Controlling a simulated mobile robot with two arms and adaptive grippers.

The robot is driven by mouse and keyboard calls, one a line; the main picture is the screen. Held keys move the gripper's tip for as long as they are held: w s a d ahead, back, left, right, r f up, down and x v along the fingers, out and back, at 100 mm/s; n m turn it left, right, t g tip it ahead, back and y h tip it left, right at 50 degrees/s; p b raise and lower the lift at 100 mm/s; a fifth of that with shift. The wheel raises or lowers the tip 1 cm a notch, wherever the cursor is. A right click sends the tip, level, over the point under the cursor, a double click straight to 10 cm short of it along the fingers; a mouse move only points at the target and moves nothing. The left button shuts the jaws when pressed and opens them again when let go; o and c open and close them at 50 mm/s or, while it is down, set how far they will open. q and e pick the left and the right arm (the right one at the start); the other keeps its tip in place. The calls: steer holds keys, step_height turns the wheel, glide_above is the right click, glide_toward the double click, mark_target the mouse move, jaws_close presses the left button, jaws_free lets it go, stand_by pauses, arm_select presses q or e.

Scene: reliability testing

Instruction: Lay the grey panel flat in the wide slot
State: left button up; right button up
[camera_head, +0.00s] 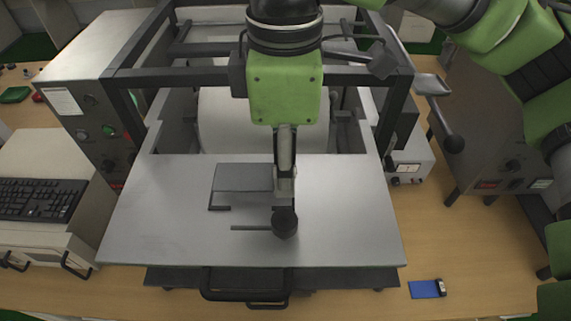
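A flat grey panel-like piece (243,178) is at the middle of the metal plate (160,215), with short dark marks along its front edge. I cannot tell whether it lies on the plate or is held above it. My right gripper (285,188) points down just right of the piece. Its silver fingers are seen edge-on, so their opening and any grip are unclear. A dark round part (285,222) shows directly below them. A thin dark line (250,228) runs left from it. I cannot identify the wide slot with certainty. My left gripper is not in view.
A dark frame (210,78) stands behind the plate. A grey control box (90,100) is at left, above a keyboard (40,198). A blue item (425,289) lies front right. The plate's left and right are clear.

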step_height(320, 180, down, 2)
steer(key=shift+w+f, duration=0.15)
steer(key=shift+s+d+f, duration=0.1)
steer(key=shift+s+f, duration=0.3)
steer(key=shift+f, duration=0.3)
steer(key=shift+c, duration=0.3)
steer(key=o, duration=1.1)
steer(key=shift+c, duration=0.2)
steer(key=shift+w+f, duration=0.15)
steer(key=shift+w, duration=0.05)
steer(key=shift+s, duration=0.1)
